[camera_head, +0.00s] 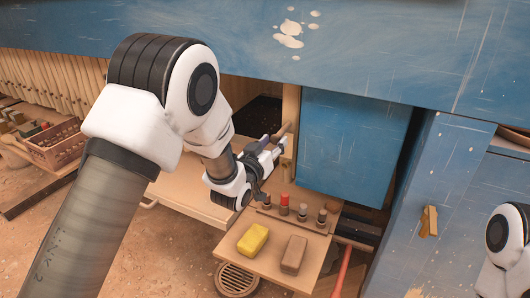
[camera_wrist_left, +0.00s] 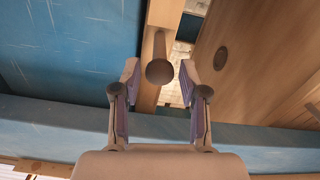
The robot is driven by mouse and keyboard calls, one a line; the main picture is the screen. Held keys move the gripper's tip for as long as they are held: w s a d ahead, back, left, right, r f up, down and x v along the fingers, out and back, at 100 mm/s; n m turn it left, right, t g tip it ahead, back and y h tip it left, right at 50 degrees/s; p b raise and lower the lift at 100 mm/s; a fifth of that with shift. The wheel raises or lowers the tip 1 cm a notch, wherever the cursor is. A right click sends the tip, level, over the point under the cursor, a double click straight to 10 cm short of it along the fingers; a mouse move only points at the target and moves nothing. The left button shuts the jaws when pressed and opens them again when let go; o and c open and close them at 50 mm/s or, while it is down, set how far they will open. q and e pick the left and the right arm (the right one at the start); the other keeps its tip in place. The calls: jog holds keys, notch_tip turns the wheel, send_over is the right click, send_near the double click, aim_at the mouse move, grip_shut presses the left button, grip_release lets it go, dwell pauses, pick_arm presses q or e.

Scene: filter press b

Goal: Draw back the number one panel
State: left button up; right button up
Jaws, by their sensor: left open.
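A narrow upright wooden panel edge (camera_head: 291,105) stands left of a blue block in the head view. No number is readable on it, so I cannot tell whether it is the number one panel. A brown handle (camera_head: 281,131) sticks out from it. My left gripper (camera_head: 273,146) is at this handle, with its fingers open. In the left wrist view, the handle's round end (camera_wrist_left: 160,72) shows between the two spread fingertips, without visible contact, in front of the wooden strip (camera_wrist_left: 154,45). My right gripper is out of view; only part of that arm shows at the right edge.
The blue block (camera_head: 350,145) stands right of the handle. Below is a wooden shelf (camera_head: 265,262) with a yellow sponge (camera_head: 253,239), a brown block (camera_head: 293,254) and several small bottles (camera_head: 302,212). A blue beam (camera_head: 400,45) crosses above. A basket (camera_head: 55,146) is far left.

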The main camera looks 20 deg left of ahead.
pick_arm(q)
jog(key=s, duration=0.7)
jog(key=shift+a, duration=0.45)
jog(key=shift+s, duration=0.15)
